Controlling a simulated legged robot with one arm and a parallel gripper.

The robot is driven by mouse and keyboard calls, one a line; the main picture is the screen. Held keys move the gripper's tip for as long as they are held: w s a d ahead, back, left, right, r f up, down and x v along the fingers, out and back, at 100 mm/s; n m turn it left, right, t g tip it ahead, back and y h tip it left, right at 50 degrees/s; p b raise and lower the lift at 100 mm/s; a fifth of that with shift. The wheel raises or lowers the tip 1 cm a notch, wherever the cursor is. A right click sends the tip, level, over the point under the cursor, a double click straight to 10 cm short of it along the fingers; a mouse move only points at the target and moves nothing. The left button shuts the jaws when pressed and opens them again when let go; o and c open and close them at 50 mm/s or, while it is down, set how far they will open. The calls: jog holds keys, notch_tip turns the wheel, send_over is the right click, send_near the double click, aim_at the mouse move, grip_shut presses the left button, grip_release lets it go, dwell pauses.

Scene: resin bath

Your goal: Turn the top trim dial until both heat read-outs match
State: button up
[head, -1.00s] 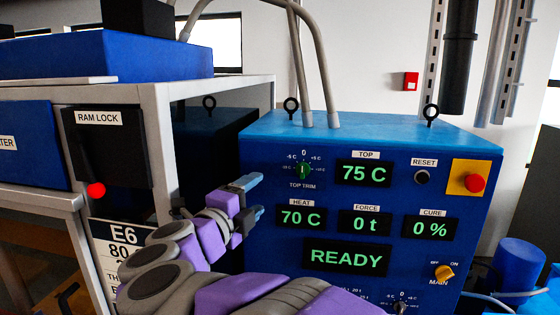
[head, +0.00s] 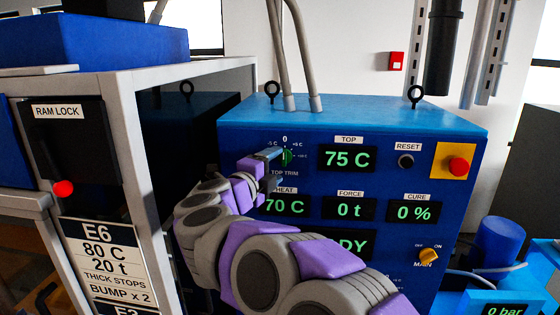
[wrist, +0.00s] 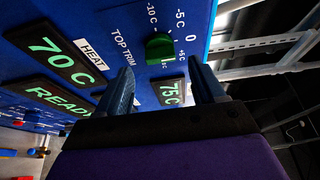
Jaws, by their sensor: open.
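The green top trim dial (head: 287,157) sits on the upper left of the blue control panel, under a scale with 0 at the top. It also shows in the wrist view (wrist: 160,47), ahead of the fingers. The TOP read-out (head: 347,158) shows 75 C. The HEAT read-out (head: 285,206) shows 70 C, its left edge covered by my arm. My gripper (head: 274,168) is in front of the panel close to the dial. In the wrist view its two fingers (wrist: 165,88) are spread apart and empty, with the dial just beyond them, not between them.
The FORCE (head: 349,208) and CURE (head: 414,211) read-outs, RESET button (head: 406,161), red stop button (head: 458,165) and yellow MAIN switch (head: 429,256) share the panel. A grey-framed cabinet with a RAM LOCK lever (head: 63,188) stands at left.

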aim_at(282, 161)
jog(key=x, duration=0.3)
jog(key=shift+w+f, duration=0.1)
jog(key=shift+w, duration=0.35)
jog(key=shift+w+a, duration=0.1)
jog(key=shift+w, duration=0.15)
jog(key=shift+d, duration=0.25)
jog(key=c, duration=1.1)
